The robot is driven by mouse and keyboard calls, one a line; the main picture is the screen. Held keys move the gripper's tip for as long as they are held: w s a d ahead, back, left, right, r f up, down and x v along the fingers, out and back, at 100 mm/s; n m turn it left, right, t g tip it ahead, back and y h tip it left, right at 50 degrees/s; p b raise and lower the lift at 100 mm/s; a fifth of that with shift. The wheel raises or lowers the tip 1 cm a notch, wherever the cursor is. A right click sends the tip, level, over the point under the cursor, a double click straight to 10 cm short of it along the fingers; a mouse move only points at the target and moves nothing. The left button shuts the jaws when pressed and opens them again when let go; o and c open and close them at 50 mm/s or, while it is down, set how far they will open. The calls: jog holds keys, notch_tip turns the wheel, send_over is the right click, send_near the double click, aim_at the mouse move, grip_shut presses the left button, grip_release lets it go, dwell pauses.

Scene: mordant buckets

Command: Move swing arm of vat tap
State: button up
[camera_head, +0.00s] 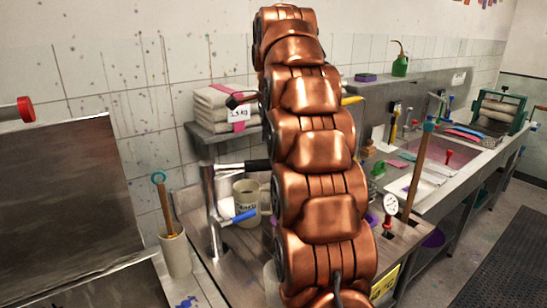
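The vat tap (212,210) stands left of centre on the metal worktop, a silver upright post with a blue lever (242,216) low on its right side. Its swing arm (230,166) appears as a silver pipe with a dark sleeve, running right from the top of the post. The swing arm's far end is hidden behind my copper arm, which fills the middle of the picture. My gripper cannot be made out in this view.
A labelled pot (246,194) stands just behind the blue lever. A white holder (175,254) with a stick is at left. Folded cloth (212,108) lies on the shelf behind. A gauge (390,204) and wooden pole (416,178) stand right of my arm, before the sink (450,150).

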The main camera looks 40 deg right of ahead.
jog(key=shift+w+d+m, duration=0.2)
jog(key=shift+d+m, duration=0.2)
jog(key=shift+d, duration=0.35)
jog(key=shift+w+f+b, duration=0.1)
jog(key=shift+f+b, duration=0.65)
jog(key=shift+f, duration=0.15)
jog(key=shift+w+d+f+p, duration=0.15)
jog(key=shift+f+p, duration=0.1)
jog(key=shift+f, duration=0.6)
jog(key=shift+w+d+f+p, duration=0.1)
jog(key=shift+w+f+p, duration=0.15)
jog(key=shift+f, duration=0.6)
jog(key=shift+w+d+f+p, duration=0.1)
jog(key=shift+f+p, duration=0.2)
jog(key=shift+f, duration=0.55)
grip_shut()
